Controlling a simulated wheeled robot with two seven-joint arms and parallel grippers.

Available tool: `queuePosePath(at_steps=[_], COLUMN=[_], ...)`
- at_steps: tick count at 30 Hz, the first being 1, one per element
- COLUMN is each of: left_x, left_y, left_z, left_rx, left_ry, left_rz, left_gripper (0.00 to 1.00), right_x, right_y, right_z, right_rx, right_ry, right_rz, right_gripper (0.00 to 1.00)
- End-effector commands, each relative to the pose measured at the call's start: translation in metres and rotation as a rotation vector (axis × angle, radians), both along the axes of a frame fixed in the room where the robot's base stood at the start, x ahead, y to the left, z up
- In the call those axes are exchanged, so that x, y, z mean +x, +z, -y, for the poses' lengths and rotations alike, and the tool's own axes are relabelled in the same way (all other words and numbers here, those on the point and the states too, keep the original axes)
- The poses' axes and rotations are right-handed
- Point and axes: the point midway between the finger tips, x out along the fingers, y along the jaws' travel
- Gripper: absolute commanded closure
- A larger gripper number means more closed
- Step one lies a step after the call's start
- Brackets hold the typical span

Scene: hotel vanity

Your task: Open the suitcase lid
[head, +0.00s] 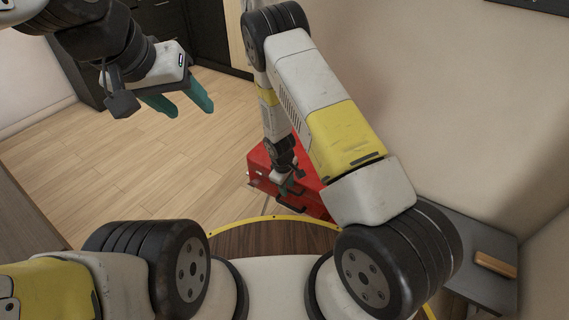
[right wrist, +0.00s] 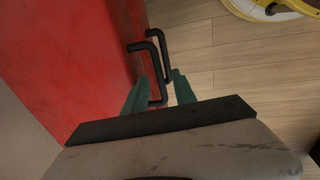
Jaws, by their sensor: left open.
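The red suitcase (head: 312,197) lies on the floor beyond my base, partly hidden behind my right arm. In the right wrist view its red face (right wrist: 75,60) fills the left side, with a black bracket-shaped handle (right wrist: 154,45) at its edge. My right gripper (head: 291,187) is at the suitcase's near left side. In the wrist view the right gripper (right wrist: 160,80) has its green fingers apart, with part of the handle between them; I cannot tell whether they touch it. My left gripper (head: 190,100) is open and empty, raised at upper left, far from the suitcase.
A grey bench (head: 480,255) with a small wooden-brown object (head: 496,265) stands at the right by the wall. Dark cabinets (head: 215,40) stand at the back. The wooden floor (head: 130,165) left of the suitcase is clear.

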Motion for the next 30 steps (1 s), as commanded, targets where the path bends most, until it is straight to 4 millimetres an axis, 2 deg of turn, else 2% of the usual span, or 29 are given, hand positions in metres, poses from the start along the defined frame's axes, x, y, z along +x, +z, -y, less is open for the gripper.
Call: queuePosePath(at_steps=[7,8,12,13,30], left_x=[0.0000,0.0000,0.0000,0.0000,0.0000], left_y=[0.0000,0.0000,0.0000,0.0000,0.0000], left_z=[0.0000,0.0000,0.0000,0.0000,0.0000], left_rx=[0.000,0.000,0.000,0.000,0.000], left_ry=[0.000,0.000,0.000,0.000,0.000], left_rz=[0.000,0.000,0.000,0.000,0.000], left_gripper=[0.47,0.47,0.47,0.47,0.47], right_x=[0.0006,0.0006,0.0005,0.0005,0.0004], right_y=[-0.0009,-0.0009,-0.0008,-0.0008,-0.0006], right_z=[-0.0001,-0.0001,0.0000,0.0000,0.0002], right_rx=[0.001,0.001,0.001,0.001,0.001], right_ry=[0.000,0.000,0.000,0.000,-0.001], right_rz=[0.001,0.001,0.001,0.001,0.001], right_gripper=[0.67,0.71,0.99,1.00,1.00])
